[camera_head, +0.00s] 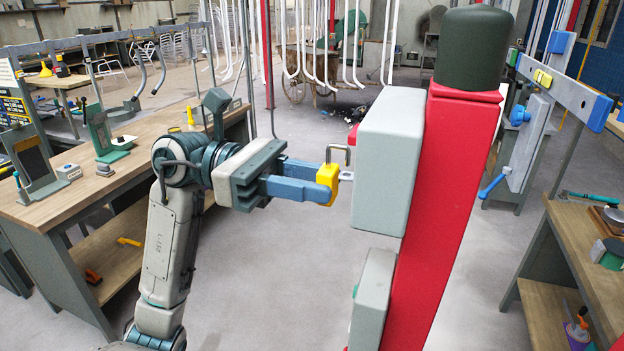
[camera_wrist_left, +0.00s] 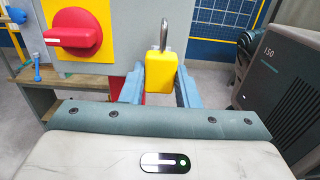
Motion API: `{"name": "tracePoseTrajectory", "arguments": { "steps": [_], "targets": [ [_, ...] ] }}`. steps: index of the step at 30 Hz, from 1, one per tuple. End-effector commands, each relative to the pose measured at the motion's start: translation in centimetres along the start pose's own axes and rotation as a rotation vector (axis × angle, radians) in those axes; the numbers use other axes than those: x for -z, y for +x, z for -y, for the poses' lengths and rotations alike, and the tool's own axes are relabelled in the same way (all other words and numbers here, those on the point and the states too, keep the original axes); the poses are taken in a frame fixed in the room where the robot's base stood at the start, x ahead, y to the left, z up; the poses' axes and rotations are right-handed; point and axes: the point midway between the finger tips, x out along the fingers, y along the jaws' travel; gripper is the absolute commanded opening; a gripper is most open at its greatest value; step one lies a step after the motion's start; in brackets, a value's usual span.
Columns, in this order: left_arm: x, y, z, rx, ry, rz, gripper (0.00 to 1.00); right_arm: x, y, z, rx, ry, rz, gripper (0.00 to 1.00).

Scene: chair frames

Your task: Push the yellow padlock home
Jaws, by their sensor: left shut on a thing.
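My left gripper (camera_head: 322,186) is shut on the yellow padlock (camera_head: 327,177), with its blue fingers on either side of the body. The padlock is upright, and its grey shackle (camera_head: 338,149) stands up above the body. A small pale tab (camera_head: 346,176) juts from the grey box (camera_head: 388,160) on the red post, close beside the padlock. I cannot tell whether the shackle passes through the tab. My right gripper is not in view.
The red post (camera_head: 438,205) with a dark cap stands right of the gripper. A second grey box (camera_head: 372,300) is lower on it. In the left wrist view, a red knob (camera_wrist_left: 75,33) is left of the padlock. A workbench (camera_head: 60,200) stands left; open floor lies between.

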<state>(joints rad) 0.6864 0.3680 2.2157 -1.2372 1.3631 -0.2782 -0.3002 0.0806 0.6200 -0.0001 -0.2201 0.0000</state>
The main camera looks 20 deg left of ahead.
Motion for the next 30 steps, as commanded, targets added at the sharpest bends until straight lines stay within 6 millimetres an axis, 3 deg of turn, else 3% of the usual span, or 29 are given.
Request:
{"name": "tracePoseTrajectory", "arguments": {
  "steps": [30],
  "targets": [
    [2.8, 0.0, 0.0, 0.000, 0.000, 0.000, 0.00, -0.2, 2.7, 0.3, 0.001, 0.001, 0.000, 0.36]
  ]
}}
